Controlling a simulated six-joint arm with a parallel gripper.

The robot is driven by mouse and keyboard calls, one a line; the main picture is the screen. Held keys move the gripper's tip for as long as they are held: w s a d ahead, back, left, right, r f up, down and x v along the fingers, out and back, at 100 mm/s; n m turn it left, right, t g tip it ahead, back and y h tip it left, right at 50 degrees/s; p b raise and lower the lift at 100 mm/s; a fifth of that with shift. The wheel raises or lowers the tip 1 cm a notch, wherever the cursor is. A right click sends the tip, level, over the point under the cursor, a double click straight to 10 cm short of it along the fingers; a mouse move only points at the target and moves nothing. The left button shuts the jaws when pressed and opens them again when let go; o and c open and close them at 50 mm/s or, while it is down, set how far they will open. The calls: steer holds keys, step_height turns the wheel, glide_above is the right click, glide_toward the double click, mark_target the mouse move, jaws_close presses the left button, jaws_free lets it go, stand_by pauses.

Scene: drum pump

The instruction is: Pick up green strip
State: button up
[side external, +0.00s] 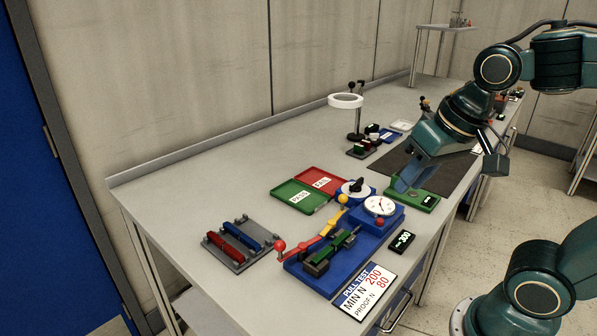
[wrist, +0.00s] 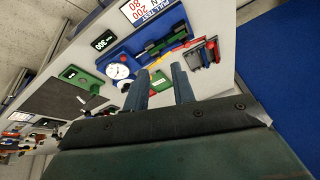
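A green strip (side external: 341,243) lies in the dark clamps of the blue pull tester (side external: 310,278), near the front of the table. In the wrist view the green strip (wrist: 163,45) shows beyond my fingers, partly covered by the clamps.
A grey rack (side external: 238,262) at left holds a red strip and a blue strip. The tester has a round dial (side external: 380,205) and a red-knobbed lever (side external: 280,245). Green PASS (side external: 290,190) and red FAIL trays lie behind. A ring lamp (side external: 345,101) stands further back. The table's left part is clear.

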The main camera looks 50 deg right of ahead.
steer(key=w+f+m+g, duration=0.2)
steer(key=w+f+m, duration=0.1)
steer(key=w+m, duration=0.45)
steer(key=m+g, duration=0.2)
steer(key=m, duration=0.5)
glide_above(328, 249)
step_height(328, 249, down, 6)
steer(key=shift+f, duration=0.1)
steer(key=shift+f, duration=4.2)
steer(key=shift+f, duration=2.6)
